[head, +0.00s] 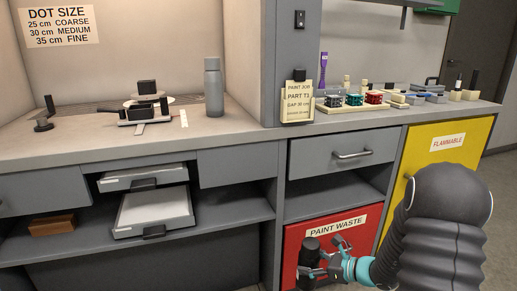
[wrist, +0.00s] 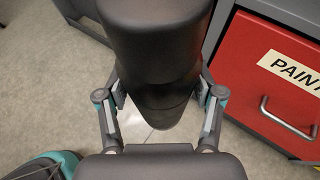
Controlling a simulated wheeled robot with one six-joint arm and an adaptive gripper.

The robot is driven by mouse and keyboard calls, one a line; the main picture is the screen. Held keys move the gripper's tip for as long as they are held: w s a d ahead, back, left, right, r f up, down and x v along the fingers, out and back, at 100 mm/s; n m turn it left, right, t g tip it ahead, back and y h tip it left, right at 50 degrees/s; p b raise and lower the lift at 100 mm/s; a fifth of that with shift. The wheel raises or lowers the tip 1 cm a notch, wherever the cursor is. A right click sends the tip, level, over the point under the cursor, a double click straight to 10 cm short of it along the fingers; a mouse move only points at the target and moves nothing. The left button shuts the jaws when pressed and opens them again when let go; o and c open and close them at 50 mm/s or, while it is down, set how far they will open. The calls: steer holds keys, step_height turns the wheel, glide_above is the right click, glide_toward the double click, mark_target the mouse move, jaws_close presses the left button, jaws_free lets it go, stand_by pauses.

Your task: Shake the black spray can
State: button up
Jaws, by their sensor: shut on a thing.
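The black spray can (wrist: 155,50) is dark and rounded, and fills the upper middle of the wrist view. My gripper (wrist: 160,108) is shut on it, with one finger against each side. In the head view the can (head: 310,250) shows as a small dark cylinder at lower middle, in front of the red drawer. My gripper (head: 325,262) holds it there, off the floor. Part of the can is hidden by the fingers and by my gripper's body.
The red paint waste drawer (head: 297,236) and its handle (wrist: 288,118) are close behind the can. A yellow flammable cabinet (head: 422,148) stands to the right. The bench holds a grey bottle (head: 213,88), a paint job card (head: 297,103) and small coloured blocks. Open floor (wrist: 50,75) shows at left in the wrist view.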

mark_target(308, 279)
steer(key=shift+f, duration=3.7)
stand_by(0.8)
